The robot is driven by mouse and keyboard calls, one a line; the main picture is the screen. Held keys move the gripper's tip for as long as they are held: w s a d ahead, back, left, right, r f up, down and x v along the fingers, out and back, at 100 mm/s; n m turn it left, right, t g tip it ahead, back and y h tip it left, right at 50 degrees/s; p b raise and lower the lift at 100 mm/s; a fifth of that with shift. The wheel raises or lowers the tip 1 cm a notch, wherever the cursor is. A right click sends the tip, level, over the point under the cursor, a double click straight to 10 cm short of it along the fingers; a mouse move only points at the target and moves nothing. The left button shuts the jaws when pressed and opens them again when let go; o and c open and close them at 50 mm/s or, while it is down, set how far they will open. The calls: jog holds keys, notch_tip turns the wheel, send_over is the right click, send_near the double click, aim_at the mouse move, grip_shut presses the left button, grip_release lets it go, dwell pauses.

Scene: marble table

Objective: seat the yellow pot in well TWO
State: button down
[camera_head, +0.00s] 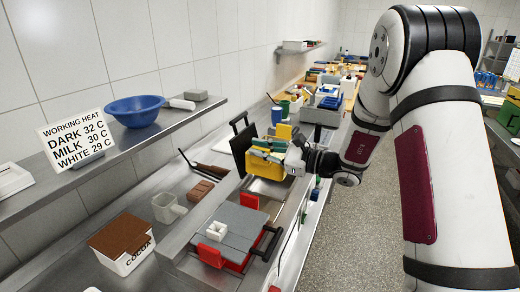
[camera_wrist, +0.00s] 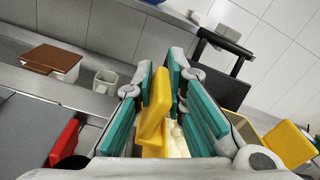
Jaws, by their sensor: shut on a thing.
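The yellow pot (camera_head: 262,169) is in my gripper (camera_head: 272,149), over or at the far part of a metal-rimmed well (camera_head: 268,190) in the counter unit. Its yellow side shows above the rim; I cannot tell how deep its underside is. In the wrist view, the teal fingers (camera_wrist: 165,115) close around an upright yellow tab (camera_wrist: 156,100) of the pot, with cream-coloured contents beside it. A second yellow tab (camera_wrist: 290,145) shows at right. No well number is readable, so I cannot tell which is TWO.
A red pot (camera_head: 211,254) with grey lid halves and a white block sits in the nearer well. A black raised panel (camera_head: 241,150) stands behind my gripper.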

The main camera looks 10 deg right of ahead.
jog(key=shift+f+b, duration=1.05)
jog(key=shift+f, duration=1.65)
jog(key=shift+n, duration=0.3)
jog(key=shift+w+d+f, duration=0.1)
jog(key=shift+w+f, duration=0.05)
jog(key=shift+f, duration=2.5)
dwell(1.3)
jog(key=c, duration=1.5)
grip_release()
jog(key=shift+c, duration=0.2)
jog(key=shift+d+f, duration=0.1)
jog(key=shift+d, duration=0.05)
